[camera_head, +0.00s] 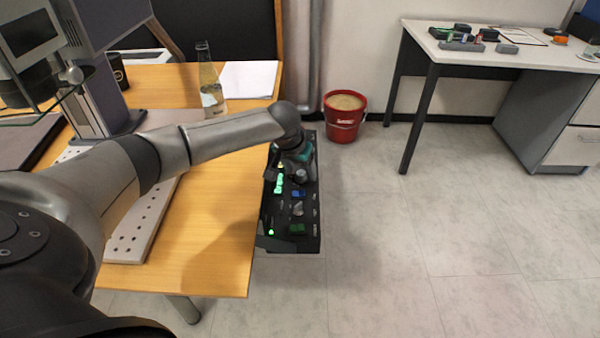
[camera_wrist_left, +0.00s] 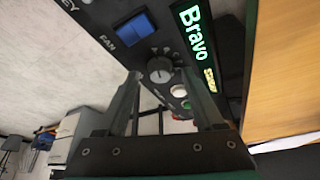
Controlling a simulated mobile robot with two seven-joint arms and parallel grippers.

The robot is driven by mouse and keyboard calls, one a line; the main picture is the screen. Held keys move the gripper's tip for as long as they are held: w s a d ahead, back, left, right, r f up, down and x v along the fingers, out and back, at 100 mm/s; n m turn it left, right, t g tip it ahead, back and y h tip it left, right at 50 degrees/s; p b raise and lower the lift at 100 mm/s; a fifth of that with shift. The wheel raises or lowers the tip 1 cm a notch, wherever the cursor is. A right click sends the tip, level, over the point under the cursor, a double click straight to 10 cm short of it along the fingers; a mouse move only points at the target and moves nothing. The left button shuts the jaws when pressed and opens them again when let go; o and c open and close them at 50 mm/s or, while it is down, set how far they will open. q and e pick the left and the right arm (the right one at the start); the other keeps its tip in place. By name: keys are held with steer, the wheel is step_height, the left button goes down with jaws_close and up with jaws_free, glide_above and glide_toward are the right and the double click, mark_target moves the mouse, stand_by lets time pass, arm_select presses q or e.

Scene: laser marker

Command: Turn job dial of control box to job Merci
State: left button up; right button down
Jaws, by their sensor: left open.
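The black control box (camera_head: 308,232) is beside the right edge of the wooden table. Its lit green display (camera_head: 279,185) reads "Bravo" in the left wrist view (camera_wrist_left: 194,32). A round dark dial (camera_wrist_left: 160,68) with a pale pointer mark is beside the display. My left gripper (camera_head: 299,174) is over the upper part of the box and hides some of it, and the dial cannot be made out in the head view. In the left wrist view its open fingers (camera_wrist_left: 160,78) lie on either side of the dial; contact cannot be told. My right gripper is out of view.
A blue FAN switch (camera_wrist_left: 134,28) is close to the dial. Several other buttons and knobs are on the box. A glass bottle (camera_head: 210,85) stands on the wooden table (camera_head: 215,225). A red bucket (camera_head: 343,118) stands behind. The floor right of the box is clear.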

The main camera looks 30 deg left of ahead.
arm_select(q)
steer(key=shift+w+f, duration=0.1)
steer(key=shift+f, duration=0.1)
jaws_close()
stand_by(0.6)
